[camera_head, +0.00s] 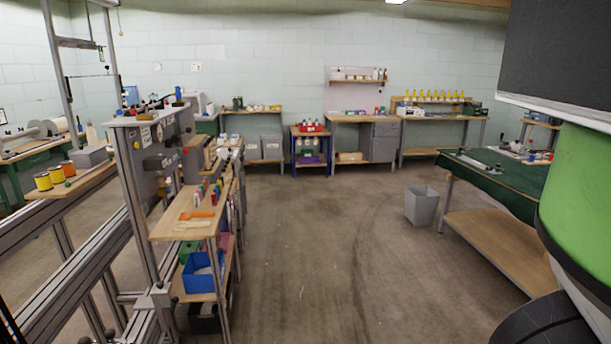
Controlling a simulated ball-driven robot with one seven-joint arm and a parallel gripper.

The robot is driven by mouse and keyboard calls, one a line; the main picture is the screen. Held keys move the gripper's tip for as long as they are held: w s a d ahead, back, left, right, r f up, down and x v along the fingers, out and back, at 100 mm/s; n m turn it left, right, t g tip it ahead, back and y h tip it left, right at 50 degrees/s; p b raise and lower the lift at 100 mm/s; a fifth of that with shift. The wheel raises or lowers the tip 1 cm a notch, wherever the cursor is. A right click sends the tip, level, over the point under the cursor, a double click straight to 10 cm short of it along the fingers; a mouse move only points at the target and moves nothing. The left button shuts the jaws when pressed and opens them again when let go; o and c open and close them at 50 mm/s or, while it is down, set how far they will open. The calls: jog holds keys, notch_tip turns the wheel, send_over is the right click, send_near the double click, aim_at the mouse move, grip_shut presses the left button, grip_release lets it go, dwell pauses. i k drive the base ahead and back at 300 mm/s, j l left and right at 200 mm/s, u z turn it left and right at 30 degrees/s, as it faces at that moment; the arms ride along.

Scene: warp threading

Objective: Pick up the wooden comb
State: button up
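I cannot make out a wooden comb for certain. On the near wooden shelf top (165,229) at the left lies a small flat orange piece (197,215). Beside it, nearer to me, is a pale tan piece (191,225), too small to tell whether it is a comb. A row of small coloured items (207,191) stands behind them. My gripper is not in view.
A metal frame with rails (85,252) fills the left. A blue bin (203,272) sits on the lower shelf. A grey waste bin (421,206) stands near a green-covered table (500,182) at the right. The middle floor is clear. Workbenches (362,118) line the back wall.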

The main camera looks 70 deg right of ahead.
aim_at(181, 227)
jog(key=i+l+z, duration=0.2)
jog(key=z, duration=0.2)
jog(key=i+l+z, duration=0.5)
jog(key=z, duration=0.25)
jog(key=i+l, duration=0.15)
jog(key=i, duration=0.2)
jog(key=i+l, duration=0.15)
jog(key=i, duration=0.2)
jog(key=z, duration=0.05)
